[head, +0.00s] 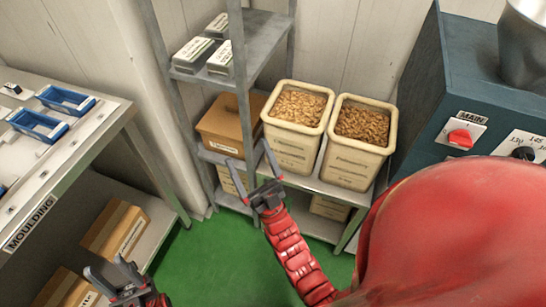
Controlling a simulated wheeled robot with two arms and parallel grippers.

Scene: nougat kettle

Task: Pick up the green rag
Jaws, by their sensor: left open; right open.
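I see no green rag in the head view; the green at the bottom is the floor (215,265). My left gripper (106,266) is at the bottom left edge, open and empty, in front of the lower shelf of the moulding table. My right gripper (249,158) is open and empty, with its fingers pointing up and apart. It appears in front of the metal shelf rack, left of the two nut bins. A large red rounded surface covers the lower right of the view and hides what is behind it.
The moulding table (90,121) with blue trays (38,125) is at left. A dark blue machine cabinet (433,92) with a red switch (461,138) is at right.

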